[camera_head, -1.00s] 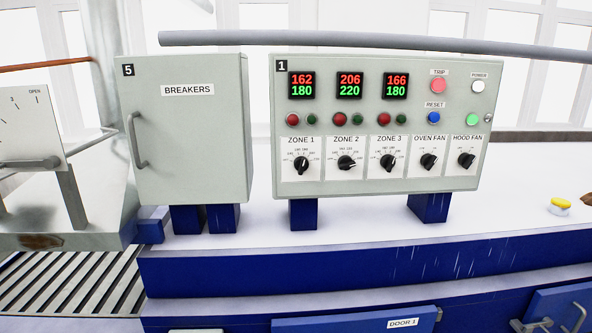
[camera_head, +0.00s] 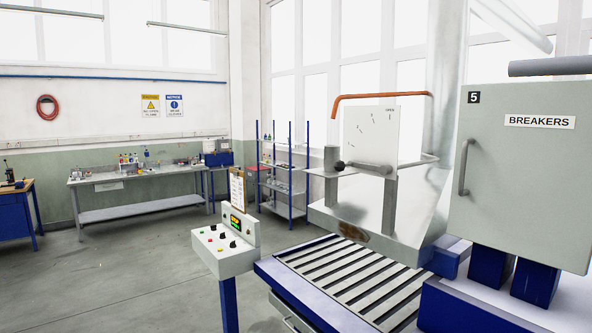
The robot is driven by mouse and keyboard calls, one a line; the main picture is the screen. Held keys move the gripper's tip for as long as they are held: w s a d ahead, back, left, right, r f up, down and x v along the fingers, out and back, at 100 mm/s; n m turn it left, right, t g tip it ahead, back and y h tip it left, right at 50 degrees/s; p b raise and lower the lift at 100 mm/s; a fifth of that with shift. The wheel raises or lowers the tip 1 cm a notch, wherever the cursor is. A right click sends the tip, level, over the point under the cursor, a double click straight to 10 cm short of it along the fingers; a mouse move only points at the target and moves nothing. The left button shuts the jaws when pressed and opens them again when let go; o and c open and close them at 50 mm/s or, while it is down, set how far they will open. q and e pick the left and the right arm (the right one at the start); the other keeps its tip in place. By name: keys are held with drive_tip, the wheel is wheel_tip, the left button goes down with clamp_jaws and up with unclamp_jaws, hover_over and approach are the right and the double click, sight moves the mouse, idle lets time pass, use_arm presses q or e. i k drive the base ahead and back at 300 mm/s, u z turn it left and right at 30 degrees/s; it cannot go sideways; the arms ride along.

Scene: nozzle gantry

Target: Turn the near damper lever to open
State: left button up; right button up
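A damper lever (camera_head: 368,166) shows right of centre, a grey bar with a dark round knob (camera_head: 340,165) at its left end. It lies nearly level across the lower part of a white dial plate (camera_head: 372,135) with tick marks. The word OPEN stands at the plate's upper right, and the lever is away from that mark. The plate stands on grey posts above the metal hood at the end of the roller conveyor. No other damper lever is clearly seen. Neither of my grippers shows in this view.
A breaker box (camera_head: 525,190) stands close on the right. A slatted roller conveyor (camera_head: 350,277) runs below the lever. A control pedestal (camera_head: 226,255) stands left of the conveyor. A workbench (camera_head: 135,180) and shelf rack (camera_head: 283,175) stand farther back. The floor (camera_head: 120,270) at left is clear.

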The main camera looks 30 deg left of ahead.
sight(339, 165)
drive_tip(key=u, duration=0.2)
drive_tip(key=k, duration=1.2)
drive_tip(key=u, duration=0.65)
drive_tip(key=i, duration=1.55)
drive_tip(key=z, duration=0.25)
